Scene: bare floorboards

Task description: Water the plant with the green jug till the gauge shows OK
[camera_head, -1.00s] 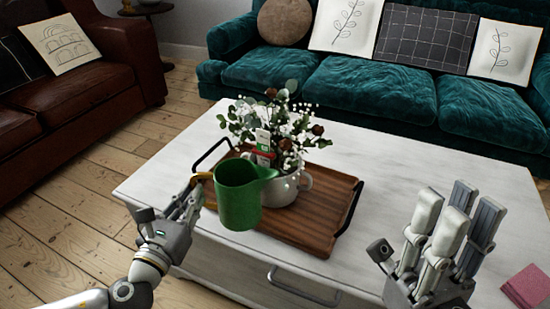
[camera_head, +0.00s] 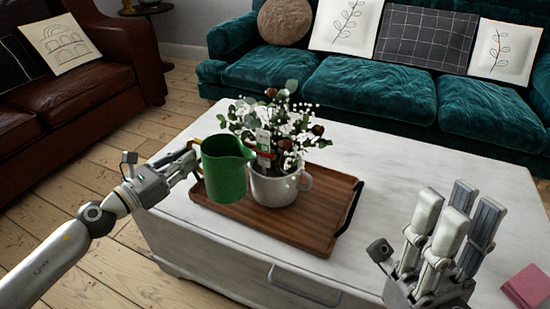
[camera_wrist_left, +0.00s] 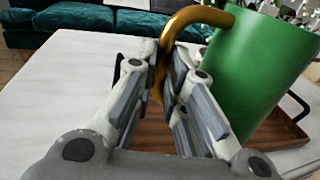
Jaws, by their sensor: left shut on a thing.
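The green jug (camera_head: 224,170) is held by its golden handle (camera_wrist_left: 188,24) in my left gripper (camera_head: 190,160), which is shut on it. The jug is in the air over the left part of the tray, left of the plant, with its spout toward the pot and only a slight tilt. The plant (camera_head: 285,122) has green leaves and white flowers and stands in a white pot (camera_head: 275,190). A pale gauge strip (camera_head: 263,140) with a red mark stands among the stems; its reading is too small to tell. My right gripper (camera_head: 458,208) is open and empty, fingers up.
The wooden tray (camera_head: 310,232) under the pot lies on a whitewashed table (camera_head: 400,170). A pink block (camera_head: 527,287) sits at the table's right side. A teal sofa (camera_head: 310,80) stands behind, a brown leather sofa (camera_head: 95,85) at the left.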

